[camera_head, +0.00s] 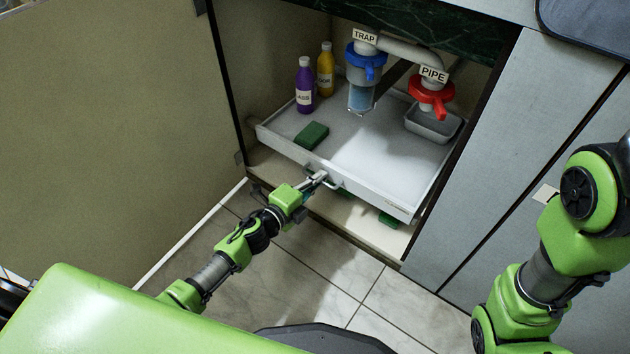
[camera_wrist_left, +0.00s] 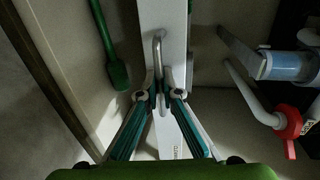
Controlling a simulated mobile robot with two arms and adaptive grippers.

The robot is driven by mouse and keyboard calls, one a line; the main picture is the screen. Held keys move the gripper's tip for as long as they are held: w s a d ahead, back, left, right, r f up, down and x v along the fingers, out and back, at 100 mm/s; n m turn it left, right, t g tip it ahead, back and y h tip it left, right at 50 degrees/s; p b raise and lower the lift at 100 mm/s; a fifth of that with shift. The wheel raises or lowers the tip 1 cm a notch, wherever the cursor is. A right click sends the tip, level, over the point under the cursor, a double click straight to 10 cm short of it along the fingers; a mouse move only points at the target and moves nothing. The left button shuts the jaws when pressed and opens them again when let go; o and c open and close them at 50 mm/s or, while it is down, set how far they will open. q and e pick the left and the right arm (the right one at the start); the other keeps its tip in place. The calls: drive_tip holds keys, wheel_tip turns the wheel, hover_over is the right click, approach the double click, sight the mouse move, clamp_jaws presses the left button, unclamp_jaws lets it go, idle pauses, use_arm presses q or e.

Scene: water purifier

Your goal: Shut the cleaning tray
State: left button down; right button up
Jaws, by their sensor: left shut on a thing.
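The white cleaning tray (camera_head: 380,165) is pulled partly out of the cabinet under the counter. Its front panel and metal handle (camera_head: 331,181) face me; the handle also shows in the left wrist view (camera_wrist_left: 158,48). My left gripper (camera_head: 318,178) is at the handle, and in the left wrist view its fingers (camera_wrist_left: 160,97) close around the handle bar. My right arm is at the right side of the head view, but its gripper is out of view.
The tray carries a purple bottle (camera_head: 305,85), a yellow bottle (camera_head: 326,69), a green sponge (camera_head: 311,135) and a grey basin (camera_head: 433,122). The trap (camera_head: 361,88) and red-valved pipe (camera_head: 431,94) hang above. The open cabinet door (camera_head: 110,130) stands left.

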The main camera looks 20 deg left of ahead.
use_arm(q)
drive_tip(key=shift+w+r, duration=0.15)
drive_tip(key=shift+w, duration=0.05)
drive_tip(key=c, duration=2.3)
unclamp_jaws()
drive_tip(key=shift+w+d, duration=0.1)
drive_tip(key=v, duration=1.2)
